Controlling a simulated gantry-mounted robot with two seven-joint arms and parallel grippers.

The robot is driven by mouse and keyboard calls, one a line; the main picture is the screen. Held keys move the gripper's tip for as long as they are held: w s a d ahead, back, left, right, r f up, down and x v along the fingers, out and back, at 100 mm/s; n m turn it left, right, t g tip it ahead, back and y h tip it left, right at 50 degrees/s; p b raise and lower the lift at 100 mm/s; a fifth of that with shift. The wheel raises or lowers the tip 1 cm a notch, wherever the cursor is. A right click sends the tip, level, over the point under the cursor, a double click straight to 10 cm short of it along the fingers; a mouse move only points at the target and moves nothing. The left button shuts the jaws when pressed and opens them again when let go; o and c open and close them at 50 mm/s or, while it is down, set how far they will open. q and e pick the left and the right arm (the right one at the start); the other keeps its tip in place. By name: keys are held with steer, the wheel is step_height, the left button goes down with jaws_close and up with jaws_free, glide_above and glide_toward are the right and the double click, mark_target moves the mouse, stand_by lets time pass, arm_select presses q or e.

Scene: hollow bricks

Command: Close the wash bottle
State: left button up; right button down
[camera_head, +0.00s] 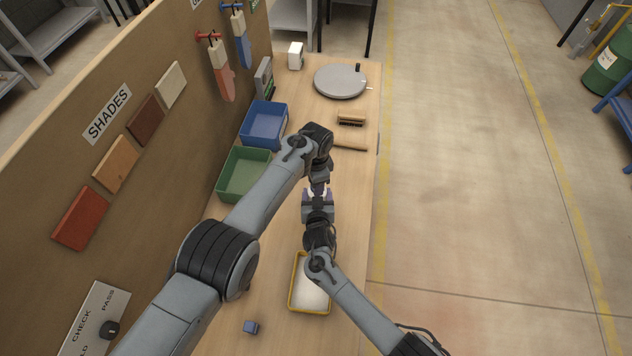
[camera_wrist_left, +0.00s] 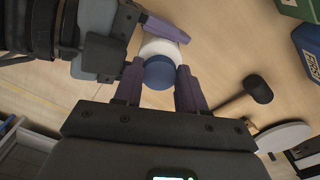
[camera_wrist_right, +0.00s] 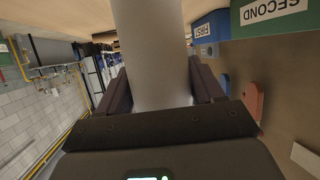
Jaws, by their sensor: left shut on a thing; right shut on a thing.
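The wash bottle is a white cylinder (camera_wrist_left: 158,48) with a blue cap (camera_wrist_left: 159,72), seen in the left wrist view. My left gripper (camera_wrist_left: 160,82) has its fingers on both sides of the blue cap and is shut on it. My right gripper is shut on the white body, which fills the middle of the right wrist view (camera_wrist_right: 152,55). In the head view my left gripper (camera_head: 318,187) and right gripper (camera_head: 318,210) meet above the table, and they mostly hide the bottle. Whether the cap is fully seated cannot be told.
A green bin (camera_head: 222,180) and a blue bin (camera_head: 250,136) stand along the board at left. A yellow-rimmed tray (camera_head: 293,283) lies below my right arm, and a small blue block (camera_head: 251,327) lies nearer.

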arm_select(q)
steer(key=m, duration=0.6)
steer(key=shift+m, duration=0.3)
steer(key=o, duration=1)
steer(key=shift+w+r, duration=0.1)
steer(key=shift+r, duration=2.15)
steer(key=shift+c, duration=0.3)
